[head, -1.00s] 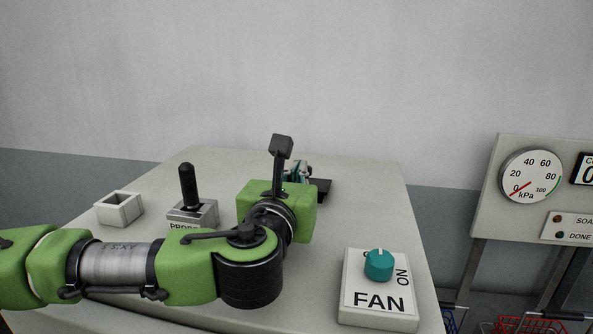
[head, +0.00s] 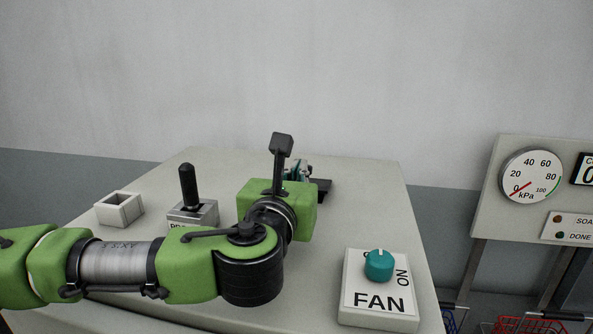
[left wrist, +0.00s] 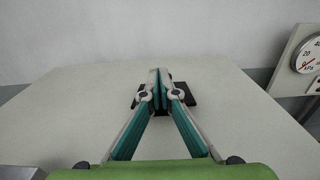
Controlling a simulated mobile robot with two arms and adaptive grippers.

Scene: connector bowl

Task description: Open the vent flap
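A flat dark plate (head: 322,188), which may be the vent flap, lies near the back of the light grey table top. In the left wrist view the dark plate (left wrist: 190,93) shows on both sides of my fingertips. My left gripper (left wrist: 159,88) points at the plate, and its teal-padded fingers meet at the tips. I cannot tell whether anything thin is between them. In the head view my left gripper (head: 300,170) is mostly hidden behind my green wrist. The plate's middle is hidden by the fingers. My right gripper is not in view.
On the table (head: 372,225) stand an open square box (head: 120,211), a black lever switch (head: 190,205) and a FAN panel (head: 378,300) with a teal knob (head: 379,265). A gauge panel (head: 540,200) stands to the right. A wall closes the back.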

